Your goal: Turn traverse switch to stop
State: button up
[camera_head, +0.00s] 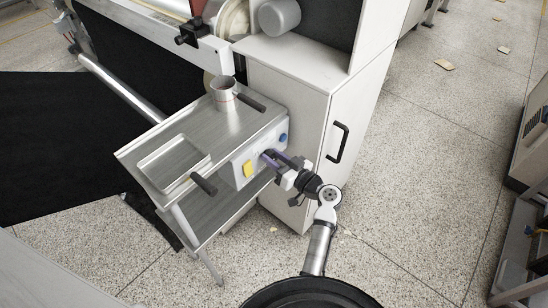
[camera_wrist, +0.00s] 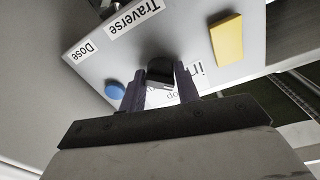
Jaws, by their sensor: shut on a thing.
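The traverse switch is a black knob (camera_wrist: 160,71) on a light grey control panel (camera_wrist: 196,40), below a white "Traverse" label (camera_wrist: 134,27) in the wrist view. My gripper (camera_wrist: 160,82) has its two dark purple fingers shut on the knob, one on each side. White lettering plates around the knob are partly covered by the fingers, so I cannot read the switch position. In the head view my gripper (camera_head: 271,158) reaches the front of the panel (camera_head: 247,160), and the knob is hidden there.
A yellow block (camera_wrist: 227,39) and a blue button (camera_wrist: 115,90) flank the knob. A metal tray table (camera_head: 150,150) with a cup (camera_head: 223,95) and dark handles adjoins the panel. A white cabinet (camera_head: 345,110) stands right of it. The speckled floor at right is mostly clear.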

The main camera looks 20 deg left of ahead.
jog(key=m, duration=0.9)
jog(key=shift+p, duration=0.4)
jog(key=shift+m, duration=0.3)
jog(key=o, duration=0.9)
jog(key=shift+o, duration=0.2)
